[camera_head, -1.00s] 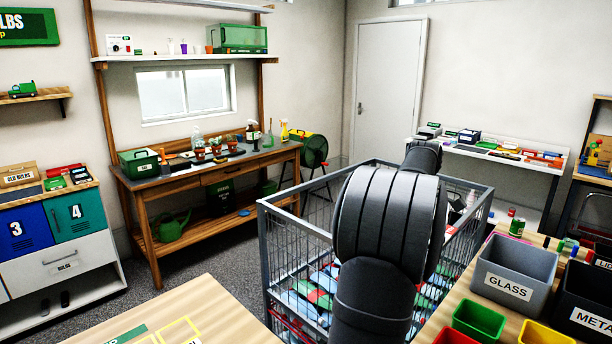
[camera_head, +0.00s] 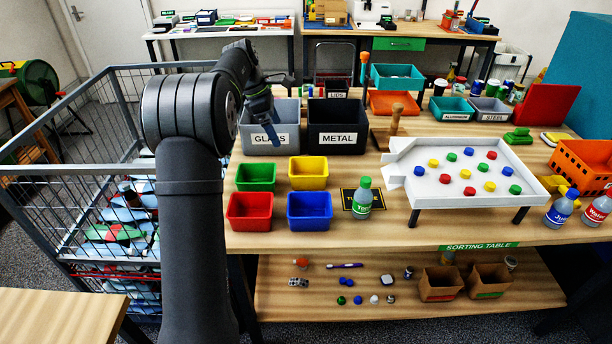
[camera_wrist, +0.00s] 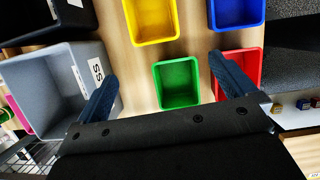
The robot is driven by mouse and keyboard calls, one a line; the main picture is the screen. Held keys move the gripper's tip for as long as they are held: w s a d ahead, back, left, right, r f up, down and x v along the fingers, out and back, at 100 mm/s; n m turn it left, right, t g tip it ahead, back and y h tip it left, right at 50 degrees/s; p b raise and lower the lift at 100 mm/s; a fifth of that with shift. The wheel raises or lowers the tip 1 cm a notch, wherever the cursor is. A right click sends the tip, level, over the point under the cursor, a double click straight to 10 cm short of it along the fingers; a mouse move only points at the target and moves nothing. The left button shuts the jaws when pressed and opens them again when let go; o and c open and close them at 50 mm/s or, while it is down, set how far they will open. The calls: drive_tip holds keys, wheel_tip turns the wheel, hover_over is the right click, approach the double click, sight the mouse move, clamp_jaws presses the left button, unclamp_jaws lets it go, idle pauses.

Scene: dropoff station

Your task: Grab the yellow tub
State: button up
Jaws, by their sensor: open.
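The yellow tub (camera_head: 308,174) is a small open box on the sorting table, right of the green tub (camera_head: 256,178) and behind the blue tub (camera_head: 310,211). The red tub (camera_head: 250,212) stands in front of the green one. My gripper (camera_head: 268,128) is above the table by the grey GLASS bin, with its far parts hard to make out. In the wrist view my two blue fingers (camera_wrist: 166,80) are spread wide and empty. The green tub lies between them in that picture, and the yellow tub (camera_wrist: 151,20) shows beyond it at the top.
The grey GLASS bin (camera_head: 284,141) and black METAL bin (camera_head: 336,139) stand close behind the tubs. A green-capped bottle (camera_head: 362,203) is right of the blue tub. A wire cart (camera_head: 101,177) is left of the table.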

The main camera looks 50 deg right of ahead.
drive_tip(key=s+d+f, duration=0.2)
drive_tip(key=s+d, duration=0.1)
drive_tip(key=d, duration=0.1)
hover_over(310, 172)
drive_tip(key=s+a, duration=0.2)
drive_tip(key=a, duration=0.2)
wheel_tip(310, 172, down, 10)
drive_tip(key=r, duration=0.1)
drive_tip(key=shift+m+g, duration=0.3)
drive_tip(key=shift+m, duration=0.1)
drive_tip(key=shift+w+x, duration=0.2)
drive_tip(key=shift+x, duration=1.4)
drive_tip(key=shift+w+x, duration=0.25)
drive_tip(key=shift+x, duration=1.4)
drive_tip(key=shift+a+f, duration=0.25)
drive_tip(key=shift+f, duration=0.15)
drive_tip(key=c, duration=0.8)
